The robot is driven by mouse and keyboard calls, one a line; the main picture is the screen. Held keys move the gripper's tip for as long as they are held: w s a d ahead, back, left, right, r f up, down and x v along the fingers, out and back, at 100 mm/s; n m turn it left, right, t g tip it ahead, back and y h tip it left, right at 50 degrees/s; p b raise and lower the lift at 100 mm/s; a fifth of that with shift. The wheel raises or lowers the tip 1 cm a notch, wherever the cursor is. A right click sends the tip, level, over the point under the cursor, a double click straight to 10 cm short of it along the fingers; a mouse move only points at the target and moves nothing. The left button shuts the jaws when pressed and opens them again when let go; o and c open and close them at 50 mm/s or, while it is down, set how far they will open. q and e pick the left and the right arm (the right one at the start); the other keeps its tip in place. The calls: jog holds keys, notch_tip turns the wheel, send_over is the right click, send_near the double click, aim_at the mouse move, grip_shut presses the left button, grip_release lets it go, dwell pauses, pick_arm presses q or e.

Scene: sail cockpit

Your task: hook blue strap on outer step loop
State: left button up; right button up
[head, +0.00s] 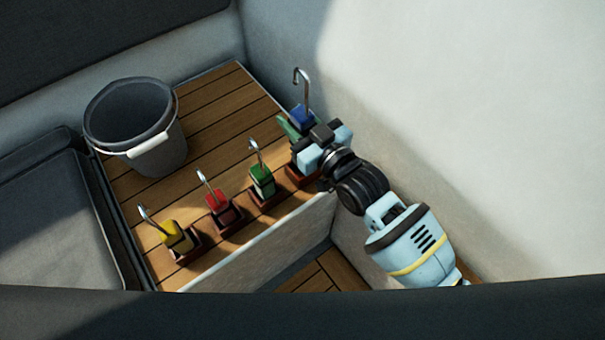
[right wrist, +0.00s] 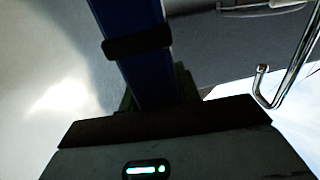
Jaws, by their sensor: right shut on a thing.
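The blue strap (head: 302,116) shows at the far right end of the row, with a metal hook (head: 302,85) standing up above it. My right gripper (head: 297,133) is shut on it, and the arm reaches in from the lower right. In the right wrist view the blue strap (right wrist: 147,75) runs up between the fingers with a dark band across it. A bent metal rod (right wrist: 287,80) shows at the right there; I cannot tell what it belongs to. I cannot make out the outer step loop. My left gripper is not in view.
Green (head: 262,180), red (head: 220,207) and yellow (head: 177,236) straps with hooks stand in holders along the wooden bench's front edge. A grey bucket (head: 165,155) stands at the back left. A dark red holder (head: 301,176) is below my gripper. A pale wall (head: 470,110) rises at the right.

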notch_tip(320, 180, down, 5)
jog(key=shift+r+b, duration=0.15)
jog(key=shift+b, duration=0.45)
notch_tip(320, 180, down, 4)
jog(key=shift+f+b, duration=0.1)
jog(key=shift+b, duration=0.35)
jog(key=shift+f, duration=0.3)
jog(key=shift+f, duration=0.2)
jog(key=o, duration=1.2)
jog(key=shift+c, duration=0.2)
